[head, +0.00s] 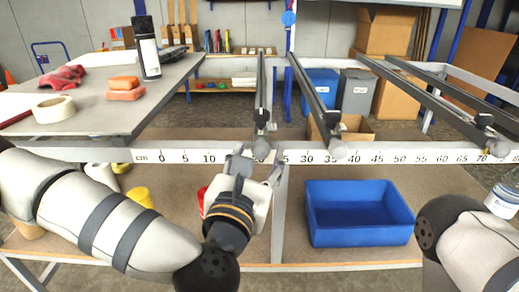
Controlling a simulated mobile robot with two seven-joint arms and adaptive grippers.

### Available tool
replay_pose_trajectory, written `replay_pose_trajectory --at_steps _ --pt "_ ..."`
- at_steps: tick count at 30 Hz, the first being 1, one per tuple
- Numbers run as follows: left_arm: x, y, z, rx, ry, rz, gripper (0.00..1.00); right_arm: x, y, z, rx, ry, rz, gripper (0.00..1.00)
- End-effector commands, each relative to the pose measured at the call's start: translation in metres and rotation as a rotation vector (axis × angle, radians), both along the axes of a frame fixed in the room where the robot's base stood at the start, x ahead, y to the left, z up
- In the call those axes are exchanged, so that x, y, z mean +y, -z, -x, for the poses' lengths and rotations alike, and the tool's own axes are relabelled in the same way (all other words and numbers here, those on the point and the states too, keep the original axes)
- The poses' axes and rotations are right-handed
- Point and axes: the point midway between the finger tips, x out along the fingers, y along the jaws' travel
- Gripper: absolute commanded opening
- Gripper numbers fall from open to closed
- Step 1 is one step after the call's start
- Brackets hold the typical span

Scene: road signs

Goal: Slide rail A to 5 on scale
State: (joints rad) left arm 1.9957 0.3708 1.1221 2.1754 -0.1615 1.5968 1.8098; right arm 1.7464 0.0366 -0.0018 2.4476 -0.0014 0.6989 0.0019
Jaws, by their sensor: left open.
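The white cm scale (380,155) runs along the front of the frame, with 0 toward the left and 70 toward the right. The leftmost grey rail (263,95) has its rounded front end just above the scale, between 15 and 30, at about 21. I see no letter on it, so I cannot confirm it is rail A. A second rail (312,90) ends near 36. My left gripper (257,166) is open, its fingers just below and in front of the leftmost rail's end; I cannot tell whether they touch it. My right gripper is out of view.
A grey table (110,105) at left holds a tape roll (54,109), orange blocks and a dark bottle (147,50). Two more rails slope toward the right. A blue crate (360,235) stands on the lower shelf. The scale around 5 looks clear.

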Motion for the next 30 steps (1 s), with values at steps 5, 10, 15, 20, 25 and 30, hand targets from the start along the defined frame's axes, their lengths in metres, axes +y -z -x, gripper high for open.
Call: replay_pose_trajectory --at_steps 5,10,15,20,25,30 --pt "-0.006 0.001 -0.026 0.001 0.001 -0.001 0.49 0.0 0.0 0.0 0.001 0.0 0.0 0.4" --pt "-0.008 0.001 -0.033 0.002 0.002 -0.002 0.49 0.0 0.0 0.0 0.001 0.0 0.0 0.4" --pt "-0.008 0.001 -0.032 0.002 0.003 -0.002 0.47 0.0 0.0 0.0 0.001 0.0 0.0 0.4" --pt "-0.008 0.001 -0.032 0.002 0.003 -0.002 0.11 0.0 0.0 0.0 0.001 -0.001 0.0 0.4" --pt "-0.007 0.001 -0.032 0.001 0.001 -0.002 0.0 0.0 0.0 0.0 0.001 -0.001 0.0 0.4" --pt "-0.003 0.0 -0.033 0.0 -0.001 -0.002 0.0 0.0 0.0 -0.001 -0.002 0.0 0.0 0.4"
